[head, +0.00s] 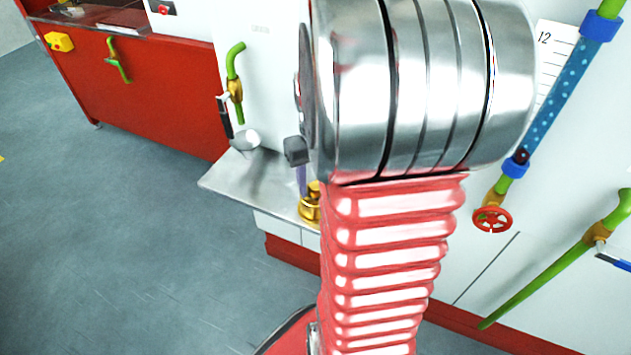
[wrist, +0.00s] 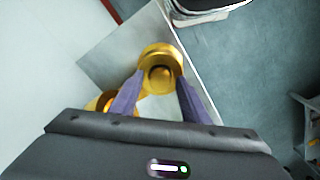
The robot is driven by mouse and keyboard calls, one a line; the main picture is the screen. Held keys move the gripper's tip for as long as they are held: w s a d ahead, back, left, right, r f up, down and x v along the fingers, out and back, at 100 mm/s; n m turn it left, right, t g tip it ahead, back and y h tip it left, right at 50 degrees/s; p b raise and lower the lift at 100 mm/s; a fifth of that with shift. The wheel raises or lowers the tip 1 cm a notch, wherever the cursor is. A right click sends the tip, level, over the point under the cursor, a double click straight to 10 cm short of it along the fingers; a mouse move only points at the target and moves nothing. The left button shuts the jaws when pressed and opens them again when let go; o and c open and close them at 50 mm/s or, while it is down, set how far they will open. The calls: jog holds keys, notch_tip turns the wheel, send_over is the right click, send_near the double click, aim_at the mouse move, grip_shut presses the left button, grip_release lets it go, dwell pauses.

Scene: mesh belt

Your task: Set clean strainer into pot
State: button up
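My gripper (wrist: 160,76) points down over the metal shelf, its two purple fingers spread apart. A round brass-coloured piece (wrist: 160,58) with a dark recessed middle shows between and just beyond the fingertips; I cannot tell whether they touch it. A second brass-coloured piece (wrist: 97,103) is partly hidden behind the left finger. In the head view, brass-coloured pieces (head: 311,209) stand at the shelf's right end, below a purple finger (head: 302,182). A silvery flared vessel (head: 247,139) stands at the shelf's back. I cannot tell which of these is the strainer or the pot.
The metal shelf (head: 240,185) juts from a white cabinet and is bare at its front left. Green pipes (head: 235,65) and a red valve wheel (head: 492,219) are on the cabinet. A red counter (head: 150,95) stands at the left. Grey floor (head: 110,240) is open.

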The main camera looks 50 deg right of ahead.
jog(key=shift+o, duration=0.4)
notch_tip(320, 180, up, 14)
jog(key=shift+f, duration=0.15)
dwell(0.4)
dwell(0.9)
jog(key=s+a+n+t, duration=0.2)
jog(key=a, duration=1)
jog(key=s+a+n+t, duration=0.2)
jog(key=a+t, duration=0.1)
jog(key=a, duration=1)
jog(key=shift+t, duration=0.3)
